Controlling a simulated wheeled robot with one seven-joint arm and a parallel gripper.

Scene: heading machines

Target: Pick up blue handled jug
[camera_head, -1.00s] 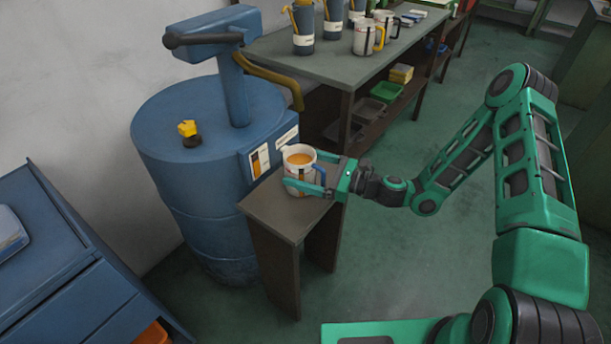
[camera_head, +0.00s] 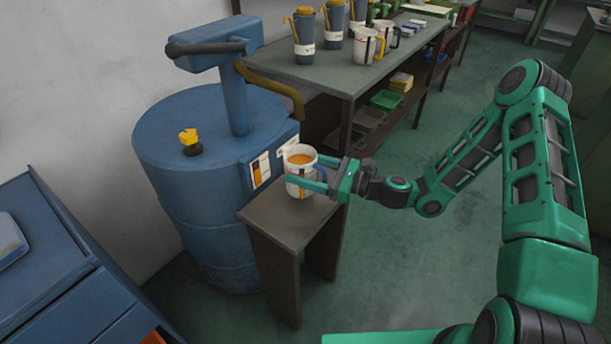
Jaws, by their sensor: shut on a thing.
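Part of the handle is hidden by the fingers.
A blue drum with a pump (camera_head: 205,185) stands close behind and left of the stand. A long workbench (camera_head: 340,72) at the back holds a yellow-handled jug (camera_head: 365,47) and several blue containers. A blue cabinet (camera_head: 60,285) is at lower left. Open floor (camera_head: 405,265) lies right of the stand.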

